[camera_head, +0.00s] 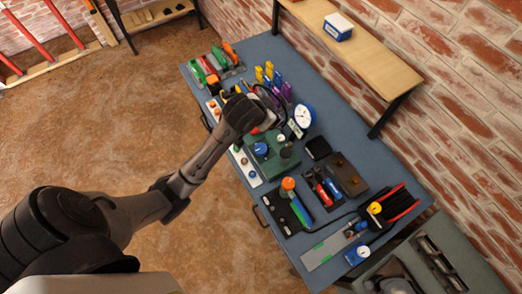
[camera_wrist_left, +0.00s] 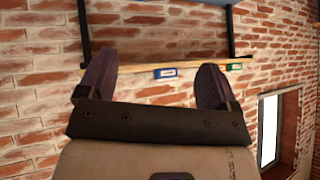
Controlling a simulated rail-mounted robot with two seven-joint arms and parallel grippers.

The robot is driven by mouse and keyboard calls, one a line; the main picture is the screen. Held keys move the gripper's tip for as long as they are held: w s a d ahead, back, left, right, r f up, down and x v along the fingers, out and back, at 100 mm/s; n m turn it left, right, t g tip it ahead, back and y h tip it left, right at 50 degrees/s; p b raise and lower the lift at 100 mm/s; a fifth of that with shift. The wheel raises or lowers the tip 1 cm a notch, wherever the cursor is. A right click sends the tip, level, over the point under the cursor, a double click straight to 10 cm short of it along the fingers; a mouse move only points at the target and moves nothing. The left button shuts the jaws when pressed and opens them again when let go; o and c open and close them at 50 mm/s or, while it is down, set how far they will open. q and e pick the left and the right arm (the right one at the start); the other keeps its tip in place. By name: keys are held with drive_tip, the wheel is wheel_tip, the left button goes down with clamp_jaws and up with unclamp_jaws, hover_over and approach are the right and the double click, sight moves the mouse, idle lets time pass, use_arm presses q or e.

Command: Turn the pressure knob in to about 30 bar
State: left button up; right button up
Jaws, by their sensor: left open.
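The gauge's reading is too small to make out. In the left wrist view, my left gripper (camera_wrist_left: 154,84) is open, with nothing between its fingers. Below the gripper in the head view stands a green unit (camera_head: 272,162) with a blue knob (camera_head: 260,149) and dark round parts on top. I cannot tell for sure which knob is the pressure knob; part of the unit is hidden by my arm. My right gripper is not in view.
The blue bench (camera_head: 350,133) holds markers, screwdrivers (camera_head: 322,187), a black case (camera_head: 347,176) and a cable reel (camera_head: 390,207). A wooden shelf (camera_head: 362,52) with a blue-and-white box (camera_head: 338,27) is on the brick wall behind.

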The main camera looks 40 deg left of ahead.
use_arm(q)
drive_tip(key=w+a+f+n+g+h+b, duration=0.2)
drive_tip(key=w+a+f+n+g, duration=0.25)
drive_tip(key=w+a+f, duration=0.5)
drive_tip(key=n+g+h, duration=0.3)
drive_tip(key=n+h, duration=0.2)
drive_tip(key=n, duration=1.1)
approach(261, 148)
drive_tip(key=b+x, duration=0.2)
drive_tip(key=x, duration=0.5)
drive_tip(key=shift+d+f, duration=0.1)
drive_tip(key=shift+f, duration=0.25)
drive_tip(key=shift+w+d+f+y+b, duration=0.1)
drive_tip(key=shift+d+f+y+b, duration=0.25)
drive_tip(key=shift+f, duration=0.4)
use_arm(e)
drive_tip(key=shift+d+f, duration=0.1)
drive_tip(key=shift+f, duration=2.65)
use_arm(q)
drive_tip(key=shift+c, duration=0.5)
